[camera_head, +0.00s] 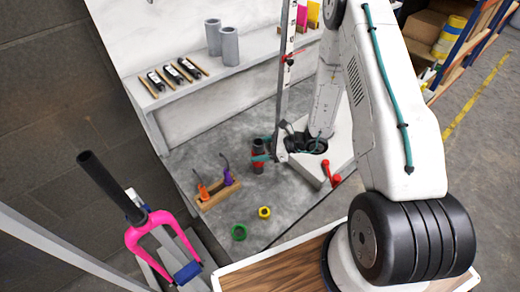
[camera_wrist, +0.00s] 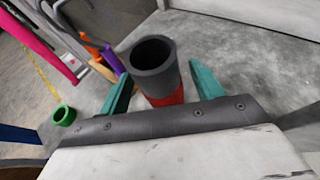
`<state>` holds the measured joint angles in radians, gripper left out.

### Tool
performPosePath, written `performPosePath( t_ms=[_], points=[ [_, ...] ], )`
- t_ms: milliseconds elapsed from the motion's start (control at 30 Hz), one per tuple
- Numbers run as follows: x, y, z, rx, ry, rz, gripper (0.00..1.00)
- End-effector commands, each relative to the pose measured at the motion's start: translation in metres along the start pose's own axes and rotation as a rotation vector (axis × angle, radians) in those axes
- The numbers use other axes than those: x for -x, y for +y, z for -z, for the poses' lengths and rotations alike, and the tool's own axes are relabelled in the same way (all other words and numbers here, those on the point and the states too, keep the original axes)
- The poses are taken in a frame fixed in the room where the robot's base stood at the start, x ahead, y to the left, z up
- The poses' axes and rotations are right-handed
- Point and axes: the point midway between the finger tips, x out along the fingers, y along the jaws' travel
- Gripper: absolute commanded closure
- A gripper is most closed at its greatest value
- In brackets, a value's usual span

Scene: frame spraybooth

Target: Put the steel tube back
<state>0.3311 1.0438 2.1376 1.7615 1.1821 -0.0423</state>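A dark grey hollow tube with a red band (camera_head: 258,161) stands upright on the grey bench, beside my gripper. In the wrist view this tube (camera_wrist: 153,62) shows its open top, with red below. My gripper (camera_wrist: 163,88) is open, with one teal finger on each side of the tube and small gaps showing. In the head view my gripper (camera_head: 262,157) is low over the bench, its fingers partly hidden. Two light grey tubes (camera_head: 213,38) (camera_head: 230,47) stand upright on the shelf. I cannot tell which tube the task means.
A wooden block (camera_head: 217,194) holds orange- and purple-handled tools. A green ring (camera_head: 239,232) and a yellow ring (camera_head: 264,212) lie on the bench. Several dark items lie on the shelf (camera_head: 205,88). A pink fork (camera_head: 150,228) stands at the left. Red-handled pliers (camera_head: 331,174) lie right of my gripper.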

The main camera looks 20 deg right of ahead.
Motion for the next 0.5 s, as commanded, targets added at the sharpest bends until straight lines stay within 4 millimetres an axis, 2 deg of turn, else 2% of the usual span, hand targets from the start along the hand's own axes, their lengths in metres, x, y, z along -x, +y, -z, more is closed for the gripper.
performPosePath(
  t_ms=[167,500],
  points=[
    [0.011,-0.001,0.0,-0.001,-0.001,0.004,0.35],
    [0.08,-0.001,-0.001,-0.001,-0.002,0.005,0.35]
  ],
)
